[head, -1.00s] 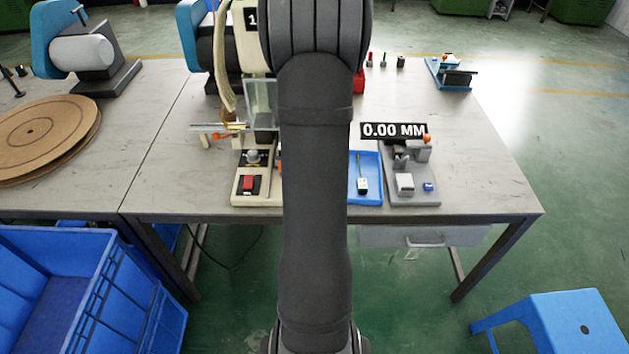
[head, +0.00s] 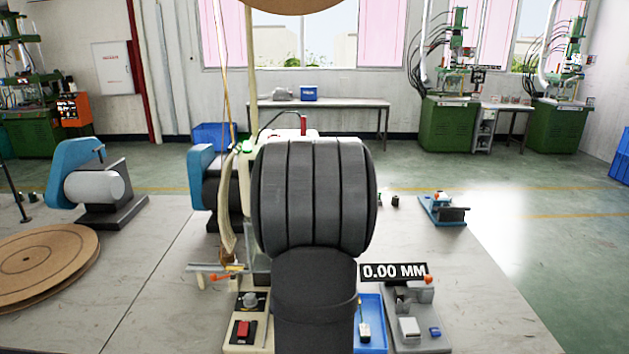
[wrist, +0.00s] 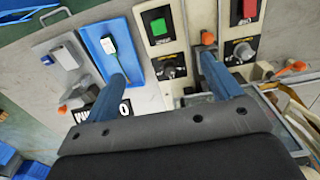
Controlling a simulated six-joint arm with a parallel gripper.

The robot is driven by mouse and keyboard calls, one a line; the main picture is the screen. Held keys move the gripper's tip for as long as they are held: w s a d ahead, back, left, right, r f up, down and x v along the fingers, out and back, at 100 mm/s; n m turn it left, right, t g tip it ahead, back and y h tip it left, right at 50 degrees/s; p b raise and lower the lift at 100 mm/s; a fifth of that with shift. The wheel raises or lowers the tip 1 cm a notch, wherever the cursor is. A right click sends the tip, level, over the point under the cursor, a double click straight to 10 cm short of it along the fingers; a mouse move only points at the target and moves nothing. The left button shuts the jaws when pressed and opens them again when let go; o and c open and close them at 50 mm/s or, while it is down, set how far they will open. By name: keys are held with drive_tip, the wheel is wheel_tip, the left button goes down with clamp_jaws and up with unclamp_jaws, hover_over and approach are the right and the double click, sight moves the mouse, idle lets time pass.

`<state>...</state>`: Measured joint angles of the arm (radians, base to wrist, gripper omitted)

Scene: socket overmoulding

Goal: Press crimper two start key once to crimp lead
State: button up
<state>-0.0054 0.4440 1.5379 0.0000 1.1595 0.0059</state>
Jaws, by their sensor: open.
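A pale control box with a green key (wrist: 158,27) and a black dial (wrist: 170,67) shows in the wrist view. A second box beside it has a red key (wrist: 249,8), which also shows in the head view (head: 243,329). No label tells me which key belongs to crimper two. My gripper (wrist: 166,68) is open and empty, its blue fingers apart, above the bench near the green-key box. The fingertips do not appear to touch the green key. In the head view my arm hides the green key and the gripper. A small white connector piece (wrist: 108,45) lies in the blue tray (wrist: 133,25).
A grey gauge fixture (head: 418,318) with a "0.00 MM" display (head: 394,271) stands right of the tray. The crimping machine (head: 245,190) is partly behind my arm. A cardboard reel (head: 45,262) lies at left.

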clamp_jaws()
idle(1.4)
